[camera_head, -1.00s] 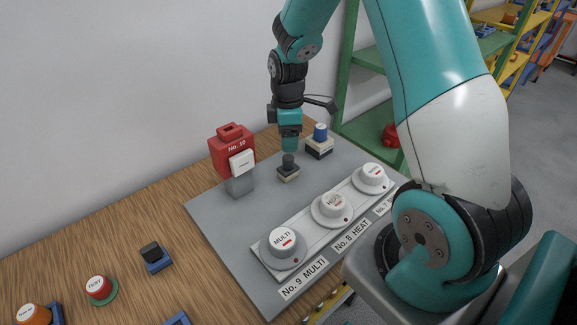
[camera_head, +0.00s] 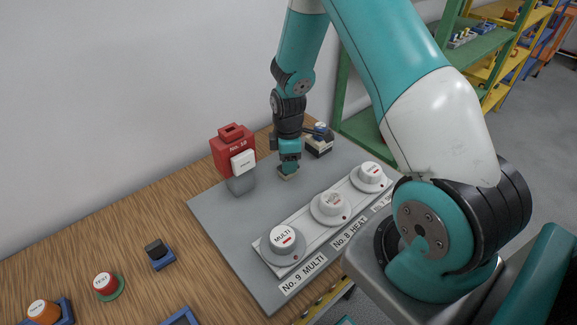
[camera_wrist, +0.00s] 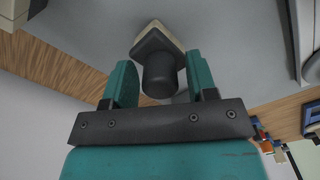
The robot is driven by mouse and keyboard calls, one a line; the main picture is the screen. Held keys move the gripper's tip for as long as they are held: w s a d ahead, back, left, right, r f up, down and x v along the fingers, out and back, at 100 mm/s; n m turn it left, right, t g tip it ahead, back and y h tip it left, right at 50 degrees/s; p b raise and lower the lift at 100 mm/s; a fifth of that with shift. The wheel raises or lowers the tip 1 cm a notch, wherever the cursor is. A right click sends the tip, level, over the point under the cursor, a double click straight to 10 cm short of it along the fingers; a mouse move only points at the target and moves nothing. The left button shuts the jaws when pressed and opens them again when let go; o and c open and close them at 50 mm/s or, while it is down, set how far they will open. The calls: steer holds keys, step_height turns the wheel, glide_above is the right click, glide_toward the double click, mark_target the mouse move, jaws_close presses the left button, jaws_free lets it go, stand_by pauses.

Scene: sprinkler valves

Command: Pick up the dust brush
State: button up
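The dust brush is most likely the small piece with a dark round handle and a square dark-and-beige base (camera_head: 287,177), standing upright on the grey board. In the wrist view its black handle (camera_wrist: 160,76) points toward the camera, with the base beyond it. My gripper (camera_head: 289,167) is down over it and hides the handle in the head view. In the wrist view my gripper (camera_wrist: 161,82) is open, with one teal finger on each side of the handle. A gap shows at the left finger; the right finger is close to the handle, and contact there is unclear.
A red No. 10 box (camera_head: 233,150) stands to the left. White dials (camera_head: 282,241) line the front of the grey board (camera_head: 228,237).

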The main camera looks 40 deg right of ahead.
steer(key=c, duration=0.7)
steer(key=shift+r, duration=0.15)
steer(key=shift+c, duration=0.2)
step_height(320, 180, up, 20)
steer(key=b, duration=0.2)
steer(key=o, duration=0.4)
steer(key=shift+c, duration=1.3)
steer(key=shift+f, duration=0.2)
